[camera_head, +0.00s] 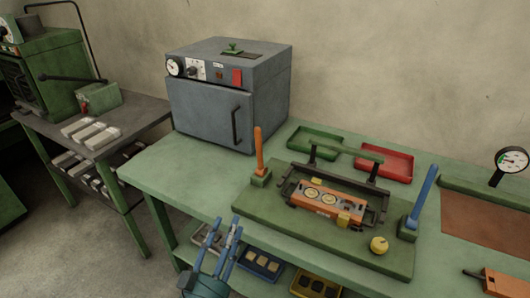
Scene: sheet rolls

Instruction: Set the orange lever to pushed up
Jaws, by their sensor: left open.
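The orange lever (259,151) stands close to upright in a small green block at the left end of a green base plate (267,223) on the workbench. Its whole handle shows. My left gripper (222,236) is at the bottom of the view, low in front of the bench edge and apart from the lever, to its lower left. Its blue fingers point up and are open and empty. My right gripper is not in view.
A blue lever (423,194) leans at the plate's right end, near a yellow knob (379,244). A black frame with an orange block (318,200) sits between the levers. A grey oven (211,112) stands behind left. Green (315,142) and red trays (385,163) lie behind.

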